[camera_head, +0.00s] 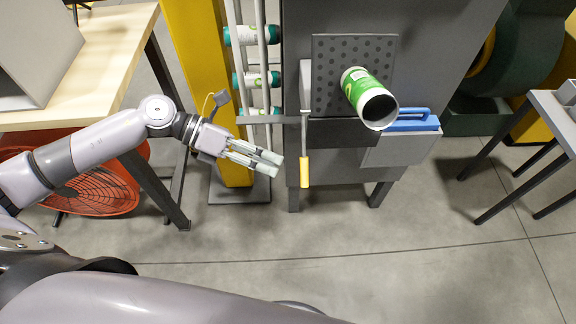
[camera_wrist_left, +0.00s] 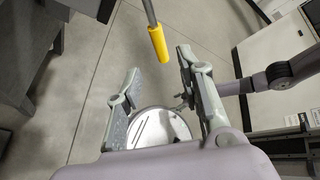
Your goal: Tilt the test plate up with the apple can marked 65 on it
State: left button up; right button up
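The test plate (camera_head: 330,92) is a dark square with rows of holes, at the top middle of the head view. A green and white can (camera_head: 355,82) stands on it, its open end towards my camera; no number is readable. A lever with a yellow handle (camera_head: 304,172) extends from the plate's left side. My left gripper (camera_head: 275,164) is open and empty, just left of the handle and apart from it. In the left wrist view, the yellow handle (camera_wrist_left: 158,44) lies beyond the gap between the left gripper's fingertips (camera_wrist_left: 160,64). My right gripper is out of view.
A rack (camera_head: 262,60) with several teal-ended cans and a yellow post (camera_head: 200,50) stand left of the grey station. A blue-handled object (camera_head: 405,124) sits right of the can. A wooden table (camera_head: 105,55) is at left, a grey table (camera_head: 545,110) at right. Floor in front is clear.

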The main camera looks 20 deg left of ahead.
pick_arm(q)
jog(key=shift+v, duration=1.3)
jog(key=w+a+f+n+t, duration=0.4)
jog(key=w+f+n+t, duration=0.5)
jog(key=w+n, duration=0.4)
jog(key=s+a+f+n+y, duration=0.25)
jog(key=f+n, duration=0.25)
jog(key=f, duration=0.3)
jog(key=s+a+f+n+t+y, duration=0.1)
jog(key=a+f+n+y, duration=0.3)
jog(key=f, duration=0.4)
jog(key=s+a+f+n+y, duration=0.2)
jog(key=f+n+y, duration=0.1)
jog(key=f+n, duration=0.4)
jog(key=s+f+n+g+y, duration=0.3)
jog(key=s+f+n+g, duration=0.3)
jog(key=s+f, duration=1.2)
jog(key=s+d+f+n+g, duration=0.1)
jog(key=s+d+f+n, duration=0.1)
jog(key=s, duration=0.5)
jog(key=s+d+f+n+g, duration=0.1)
jog(key=s+d+f+g, duration=0.1)
jog(key=s, duration=0.6)
jog(key=s+d+f+n+g, duration=0.1)
jog(key=s+d+f+n, duration=0.1)
jog(key=s, duration=0.5)
jog(key=shift+s+d+f+n, duration=0.15)
jog(key=shift+s+f+n, duration=0.15)
jog(key=shift+s+f, duration=0.15)
